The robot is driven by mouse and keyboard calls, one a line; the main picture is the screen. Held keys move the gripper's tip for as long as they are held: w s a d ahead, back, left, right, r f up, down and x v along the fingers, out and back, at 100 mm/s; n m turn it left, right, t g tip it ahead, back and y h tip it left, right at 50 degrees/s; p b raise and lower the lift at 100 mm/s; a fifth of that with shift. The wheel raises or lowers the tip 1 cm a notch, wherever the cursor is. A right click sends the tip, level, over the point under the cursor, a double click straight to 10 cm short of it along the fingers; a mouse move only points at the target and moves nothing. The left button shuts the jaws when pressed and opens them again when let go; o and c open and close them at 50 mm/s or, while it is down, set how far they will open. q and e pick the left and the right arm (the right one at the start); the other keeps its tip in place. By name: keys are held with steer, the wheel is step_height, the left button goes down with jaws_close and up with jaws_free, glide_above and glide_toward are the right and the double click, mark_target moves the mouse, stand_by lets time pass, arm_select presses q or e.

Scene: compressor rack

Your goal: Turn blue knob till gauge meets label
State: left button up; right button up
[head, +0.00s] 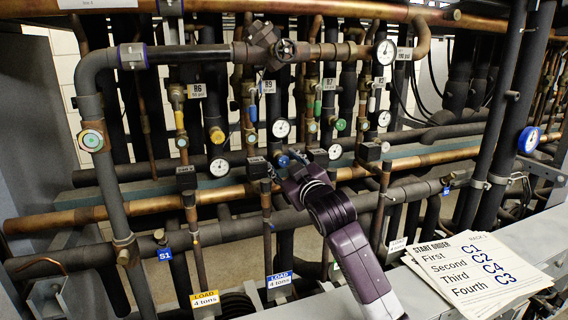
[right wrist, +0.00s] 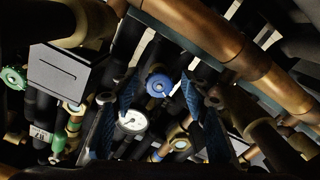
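A round blue knob (head: 283,161) sits among the pipes near the middle of the head view. It also shows in the right wrist view (right wrist: 160,85). My right gripper (head: 291,158) reaches to it from below right. In the right wrist view its blue-padded fingers stand apart, one on each side of the knob, with visible gaps; it is open. A white round gauge (head: 281,128) is just above the knob. A gauge (right wrist: 131,121) also shows beside the left finger in the wrist view. The R9 label (head: 269,87) reads about 55 psi. Needle positions are too small to read. My left gripper is out of view.
Copper and dark pipes crowd the rack around my right arm. More gauges (head: 334,151), a yellow knob (head: 216,135) and a green knob (head: 340,125) are close by. A start-order sheet (head: 470,270) lies on the grey ledge at right.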

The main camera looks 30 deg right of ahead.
steer(key=v, duration=1.2)
stand_by(0.5)
